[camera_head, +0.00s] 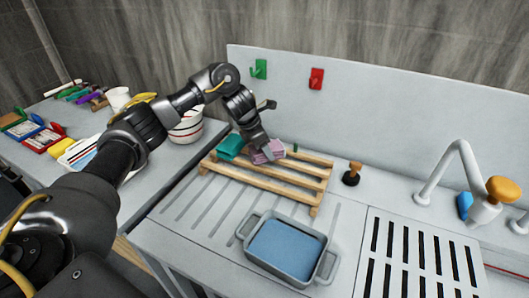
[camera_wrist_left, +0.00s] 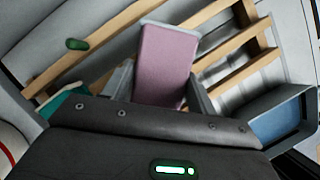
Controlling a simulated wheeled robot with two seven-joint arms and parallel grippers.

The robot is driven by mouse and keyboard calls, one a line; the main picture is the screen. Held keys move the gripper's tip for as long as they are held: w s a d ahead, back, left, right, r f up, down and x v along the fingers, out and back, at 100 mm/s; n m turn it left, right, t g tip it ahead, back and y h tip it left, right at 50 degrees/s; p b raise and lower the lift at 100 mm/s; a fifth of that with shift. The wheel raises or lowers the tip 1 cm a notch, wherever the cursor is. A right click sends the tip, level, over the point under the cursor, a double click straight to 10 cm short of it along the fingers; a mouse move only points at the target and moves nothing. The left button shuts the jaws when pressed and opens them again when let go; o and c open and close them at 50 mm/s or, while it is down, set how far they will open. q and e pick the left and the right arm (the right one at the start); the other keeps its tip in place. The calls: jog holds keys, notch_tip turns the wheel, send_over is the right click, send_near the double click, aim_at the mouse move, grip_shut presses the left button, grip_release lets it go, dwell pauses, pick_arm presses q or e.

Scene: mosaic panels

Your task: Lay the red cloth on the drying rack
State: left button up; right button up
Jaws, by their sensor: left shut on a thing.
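The wooden drying rack (camera_head: 286,183) stands on the grey counter, its slats also showing in the left wrist view (camera_wrist_left: 228,72). My left gripper (camera_head: 263,154) is over the rack's back part, shut on a folded pink-mauve cloth (camera_head: 272,150). In the left wrist view the pink cloth (camera_wrist_left: 165,62) stands out between the two fingers (camera_wrist_left: 160,92). I cannot tell whether it touches the slats. A folded teal cloth (camera_head: 230,147) lies on the rack just left of the gripper. No clearly red cloth shows. My right gripper is out of view.
A grey tub (camera_head: 243,229) with blue inside stands in front of the rack.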

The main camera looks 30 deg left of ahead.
pick_arm(q)
notch_tip(320, 180, down, 2)
jog(key=shift+f, duration=0.2)
jog(key=shift+f, duration=0.2)
jog(key=o, duration=0.9)
jog(key=shift+r, duration=0.1)
jog(key=shift+r, duration=0.4)
jog(key=v, duration=1.1)
jog(key=shift+s+a+r, duration=0.1)
jog(key=shift+s+r, duration=0.05)
jog(key=shift+r, duration=0.1)
